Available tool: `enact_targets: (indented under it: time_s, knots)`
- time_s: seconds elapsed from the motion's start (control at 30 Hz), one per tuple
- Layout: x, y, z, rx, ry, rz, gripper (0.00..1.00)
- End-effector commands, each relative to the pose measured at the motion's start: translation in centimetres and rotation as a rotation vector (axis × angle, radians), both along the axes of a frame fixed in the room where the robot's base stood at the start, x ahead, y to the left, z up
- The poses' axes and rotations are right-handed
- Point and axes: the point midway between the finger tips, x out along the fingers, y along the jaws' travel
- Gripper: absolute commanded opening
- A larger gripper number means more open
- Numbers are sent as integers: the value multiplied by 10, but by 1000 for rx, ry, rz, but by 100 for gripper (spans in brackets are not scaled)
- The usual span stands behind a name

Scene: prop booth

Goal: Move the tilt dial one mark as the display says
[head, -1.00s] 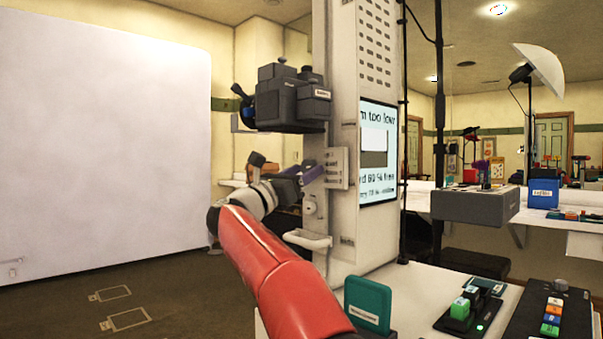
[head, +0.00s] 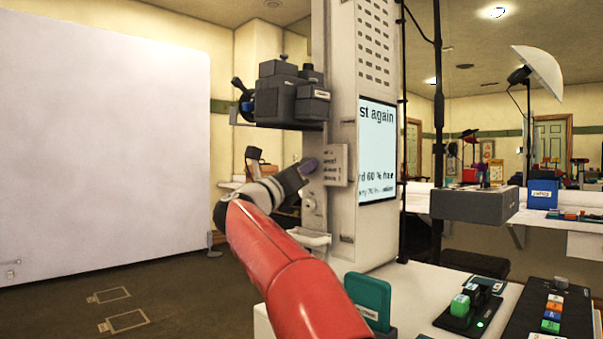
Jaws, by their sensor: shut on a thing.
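My gripper (head: 305,168) is at the left face of the white column (head: 343,220), reached by my red arm from below. It is shut on a small purple piece beside a pale plate (head: 336,165) with lines of small print; this looks like the tilt dial, mostly hidden by my gripper. Its pointer and marks cannot be read. The display (head: 376,145) on the column's front is partly cut off at its left side; it shows "st again" above and a line with "60 %" below.
A dark camera unit (head: 290,95) with a blue knob juts from the column above my gripper. A white handle (head: 310,238) sits below. A teal box (head: 368,300) and a control panel (head: 552,312) stand on the counter at the front right.

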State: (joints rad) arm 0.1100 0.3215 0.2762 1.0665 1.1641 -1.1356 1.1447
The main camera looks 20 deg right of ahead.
Motion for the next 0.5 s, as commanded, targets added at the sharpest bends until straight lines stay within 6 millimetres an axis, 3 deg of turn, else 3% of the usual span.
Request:
enact_targets:
  time_s: [0.17, 0.2, 0.37, 0.5]
  knots:
    - [0, 0, 0, 1, -2, 1, 11]
    - [0, 0, 0, 1, -2, 0, 35]
    - [0, 0, 0, 1, -2, 0, 56]
    - [0, 0, 0, 2, -3, 0, 56]
